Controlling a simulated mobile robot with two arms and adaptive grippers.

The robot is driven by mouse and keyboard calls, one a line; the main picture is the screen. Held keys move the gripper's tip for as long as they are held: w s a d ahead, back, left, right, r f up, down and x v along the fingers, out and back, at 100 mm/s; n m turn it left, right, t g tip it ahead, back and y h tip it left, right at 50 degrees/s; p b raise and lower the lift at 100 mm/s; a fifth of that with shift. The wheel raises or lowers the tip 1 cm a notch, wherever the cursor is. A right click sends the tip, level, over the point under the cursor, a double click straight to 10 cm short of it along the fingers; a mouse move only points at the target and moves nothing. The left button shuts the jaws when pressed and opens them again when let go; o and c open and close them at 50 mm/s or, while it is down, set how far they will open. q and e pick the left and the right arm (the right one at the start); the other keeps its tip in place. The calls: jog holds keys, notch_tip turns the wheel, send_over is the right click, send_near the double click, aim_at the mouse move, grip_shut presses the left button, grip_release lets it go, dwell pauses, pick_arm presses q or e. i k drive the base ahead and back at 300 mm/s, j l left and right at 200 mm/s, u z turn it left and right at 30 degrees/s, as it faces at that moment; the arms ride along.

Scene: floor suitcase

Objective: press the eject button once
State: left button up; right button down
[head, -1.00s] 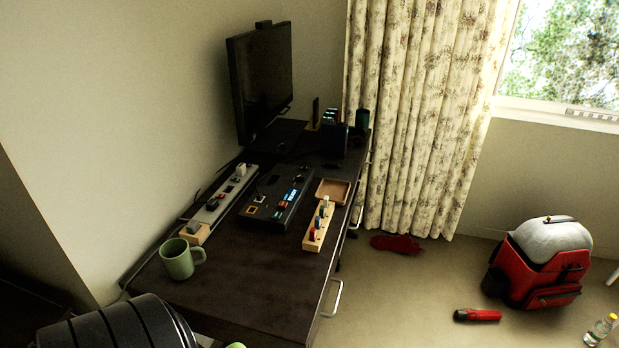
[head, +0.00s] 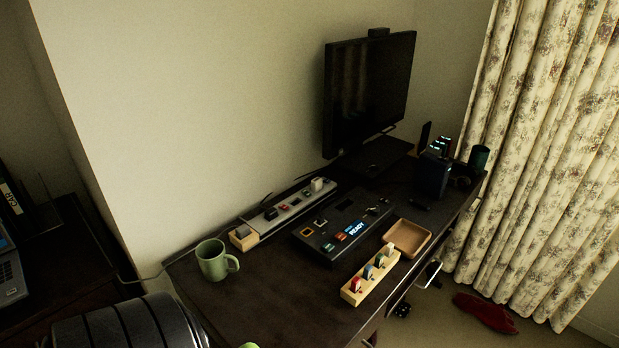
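A black device box (head: 341,228) with a lit blue "READY" display (head: 357,229) lies on the dark desk (head: 262,300). Small buttons (head: 341,237) in orange-red and white sit left of the display, and amber-framed squares (head: 307,231) lie at its left end. Which of these is the eject button I cannot tell; any label is too small to read. Neither of my grippers shows in the head view.
A green mug (head: 212,261), a grey power strip (head: 287,208), a wooden tray (head: 427,247) and a wooden block with coloured pieces (head: 354,293) surround the device. A monitor (head: 368,90) stands behind. The desk's near surface is clear.

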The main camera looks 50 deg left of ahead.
aim_at(340, 237)
jog(key=i+u, duration=0.25)
jog(key=u, duration=0.25)
jog(key=i+l+u, duration=0.1)
jog(key=u, duration=0.35)
jog(key=i+l+u, duration=0.2)
jog(key=u, duration=0.3)
jog(key=i+l+u, duration=0.25)
jog(key=u, duration=0.25)
jog(key=i+l+u, duration=0.1)
jog(key=l+u, duration=0.2)
jog(key=u, duration=0.2)
